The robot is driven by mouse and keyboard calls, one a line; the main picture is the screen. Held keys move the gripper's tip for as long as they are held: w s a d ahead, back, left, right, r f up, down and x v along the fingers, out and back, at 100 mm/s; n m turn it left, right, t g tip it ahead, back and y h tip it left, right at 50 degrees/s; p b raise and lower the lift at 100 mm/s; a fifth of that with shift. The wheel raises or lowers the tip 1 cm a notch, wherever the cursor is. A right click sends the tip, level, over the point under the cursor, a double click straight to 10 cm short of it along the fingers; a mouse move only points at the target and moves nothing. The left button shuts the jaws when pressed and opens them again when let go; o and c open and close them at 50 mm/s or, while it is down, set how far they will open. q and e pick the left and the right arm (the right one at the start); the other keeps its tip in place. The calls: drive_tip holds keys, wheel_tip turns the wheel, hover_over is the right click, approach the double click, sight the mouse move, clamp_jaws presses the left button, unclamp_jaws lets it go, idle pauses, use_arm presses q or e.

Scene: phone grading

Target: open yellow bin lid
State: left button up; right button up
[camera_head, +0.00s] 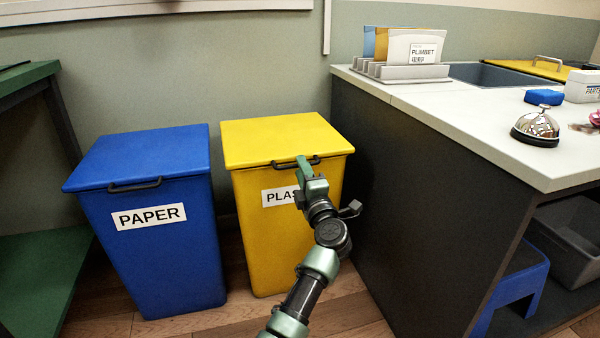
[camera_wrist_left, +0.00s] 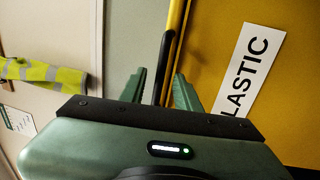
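The yellow bin (camera_head: 250,215) stands against the wall with its yellow lid (camera_head: 280,135) down. Its front label reads PLASTIC and is partly hidden by my arm. A black handle (camera_head: 283,164) sits on the lid's front edge. My left gripper (camera_head: 302,166) is at the right part of this handle. In the left wrist view, the black handle (camera_wrist_left: 164,55) lies between the two spread green fingers of the gripper (camera_wrist_left: 159,88), with gaps beside it. My right gripper is not in view.
A blue PAPER bin (camera_head: 150,255) with a closed lid stands left of the yellow bin. A dark counter (camera_head: 420,200) with a light top stands close on the right. A green shelf unit (camera_head: 40,270) is at the far left. Wood floor shows in front of the bins.

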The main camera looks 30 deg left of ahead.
use_arm(q)
drive_tip(key=shift+x, duration=1.1)
drive_tip(key=shift+c, duration=0.2)
clamp_jaws()
drive_tip(key=shift+f, duration=0.1)
idle(0.4)
